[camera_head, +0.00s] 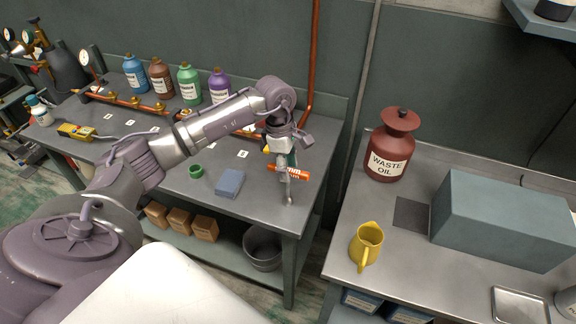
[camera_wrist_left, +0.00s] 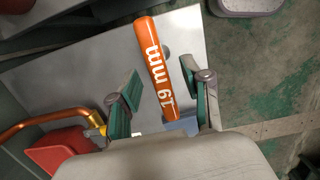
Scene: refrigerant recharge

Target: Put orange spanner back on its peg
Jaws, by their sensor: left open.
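The orange spanner (camera_head: 291,171) is at the right end of the grey workbench, its handle marked in white lettering. In the left wrist view the orange spanner (camera_wrist_left: 155,62) lies lengthwise between the fingers and reads "19 mm". My left gripper (camera_head: 283,160) points down over the bench end at the spanner. In the wrist view its green-padded fingers (camera_wrist_left: 160,80) stand apart on both sides of the handle, with gaps visible. A slim grey upright piece (camera_head: 289,190) shows beside the handle; I cannot tell what it is. I cannot make out the peg. My right gripper is not in view.
A blue block (camera_head: 229,183) and a green ring (camera_head: 196,171) lie left of the spanner on the bench. Coloured bottles (camera_head: 190,84) stand at the back. A second table with a yellow jug (camera_head: 366,244) and waste oil can (camera_head: 391,150) is on the right.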

